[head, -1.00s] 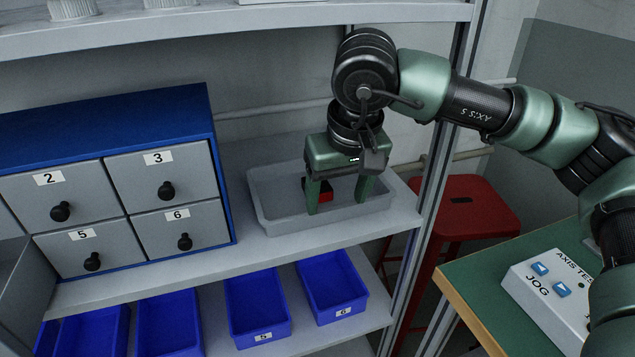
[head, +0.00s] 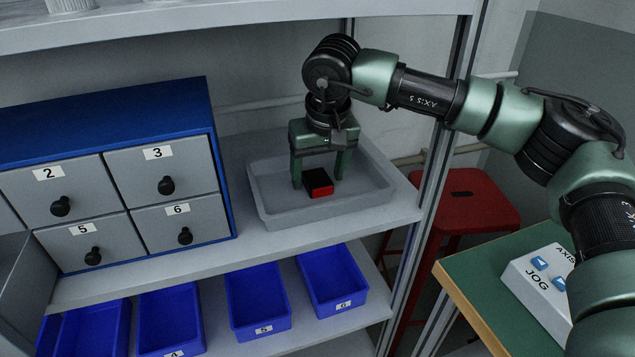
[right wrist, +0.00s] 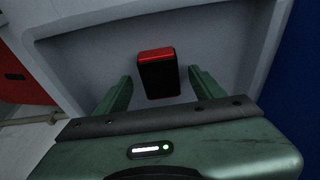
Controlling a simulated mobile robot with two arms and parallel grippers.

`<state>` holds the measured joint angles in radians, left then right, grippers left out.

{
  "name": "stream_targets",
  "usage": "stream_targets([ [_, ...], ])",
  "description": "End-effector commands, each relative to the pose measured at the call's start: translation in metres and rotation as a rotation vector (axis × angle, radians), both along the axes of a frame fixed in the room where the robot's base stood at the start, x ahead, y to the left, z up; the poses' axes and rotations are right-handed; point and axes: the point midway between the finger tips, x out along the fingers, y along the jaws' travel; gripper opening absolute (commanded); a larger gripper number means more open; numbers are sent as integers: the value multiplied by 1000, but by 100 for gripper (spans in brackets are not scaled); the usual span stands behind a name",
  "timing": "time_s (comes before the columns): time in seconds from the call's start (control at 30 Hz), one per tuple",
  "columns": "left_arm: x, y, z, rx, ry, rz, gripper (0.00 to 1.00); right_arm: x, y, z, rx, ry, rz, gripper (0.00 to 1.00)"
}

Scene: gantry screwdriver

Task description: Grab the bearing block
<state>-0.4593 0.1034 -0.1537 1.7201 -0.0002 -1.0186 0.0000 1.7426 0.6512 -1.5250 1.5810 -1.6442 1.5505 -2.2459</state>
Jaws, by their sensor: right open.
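The block, black on top with a red side (head: 319,184), lies in the grey tray (head: 270,215) on the shelf. I take it to be the bearing block. My right gripper (head: 318,184) reaches down into the tray from above, open, with its fingers on either side of the block in the head view. In the right wrist view the block (right wrist: 158,75) sits between and slightly beyond the two green fingertips (right wrist: 160,80), with gaps on both sides. I cannot tell how high the fingertips are above the tray floor. My left gripper is not in view.
A blue cabinet with numbered grey drawers (head: 165,162) stands left of the tray. Blue bins (head: 257,300) sit on the shelf below. A metal upright (head: 436,190) is right of the tray. A red stool (head: 465,200) and green table with a JOG box (head: 530,285) stand further right.

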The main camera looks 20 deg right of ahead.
Motion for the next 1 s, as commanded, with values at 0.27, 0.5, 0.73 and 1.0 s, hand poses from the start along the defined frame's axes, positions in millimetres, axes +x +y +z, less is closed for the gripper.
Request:
stream_targets([
  [0.27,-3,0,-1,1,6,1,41,0,0,0,0,0,0,29],
  [0.5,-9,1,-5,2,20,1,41,0,0,1,1,-1,-1,0],
  [0.73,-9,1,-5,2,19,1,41,0,0,6,1,-3,-1,0],
  [1.0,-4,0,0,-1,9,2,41,-4,-1,14,5,-70,3,0],
])
